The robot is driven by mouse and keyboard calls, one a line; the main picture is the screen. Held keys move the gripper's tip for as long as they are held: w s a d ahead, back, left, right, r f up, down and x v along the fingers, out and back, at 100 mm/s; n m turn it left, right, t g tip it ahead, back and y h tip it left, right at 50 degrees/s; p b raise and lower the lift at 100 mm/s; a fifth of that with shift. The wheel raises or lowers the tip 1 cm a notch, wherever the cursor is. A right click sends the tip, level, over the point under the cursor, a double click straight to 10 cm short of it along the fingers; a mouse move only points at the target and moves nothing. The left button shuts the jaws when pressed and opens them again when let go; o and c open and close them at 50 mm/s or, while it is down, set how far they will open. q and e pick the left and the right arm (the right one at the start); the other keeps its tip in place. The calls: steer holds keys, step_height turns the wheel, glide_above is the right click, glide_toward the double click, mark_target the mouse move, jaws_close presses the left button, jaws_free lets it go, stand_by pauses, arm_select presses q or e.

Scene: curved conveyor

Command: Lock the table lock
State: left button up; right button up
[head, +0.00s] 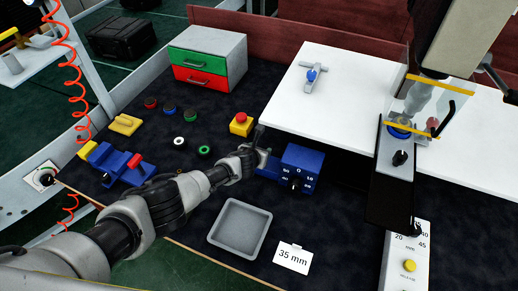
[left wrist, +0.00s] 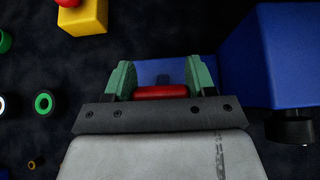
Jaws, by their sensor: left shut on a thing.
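My left gripper (head: 260,148) reaches in from the left to the left side of a blue box (head: 304,160) with a white-marked scale and a black knob (head: 295,184). In the left wrist view, its two green fingers (left wrist: 162,84) are closed around a red piece (left wrist: 160,92). A blue part (left wrist: 160,70) lies just beyond the red piece, and the blue box (left wrist: 288,55) stands to the right. The gripper hides most of the red piece in the head view. No part is labelled as the table lock. My right gripper is not in view.
A red button on a yellow box (head: 241,124) stands close to my left gripper. A grey tray (head: 240,229) and a "35 mm" card (head: 293,257) lie in front. A blue clamp (head: 118,165) is at left. A white table (head: 345,105) and a machine column (head: 458,40) are at right.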

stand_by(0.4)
arm_select(q)
steer(key=o, duration=1.3)
steer(key=shift+s+a+r+p, duration=0.1)
steer(key=shift+s+r+p, duration=0.2)
steer(key=shift+p, duration=0.2)
steer(key=shift+p+v, duration=2.15)
steer(key=shift+v, duration=2.8)
steer(key=shift+c, duration=0.3)
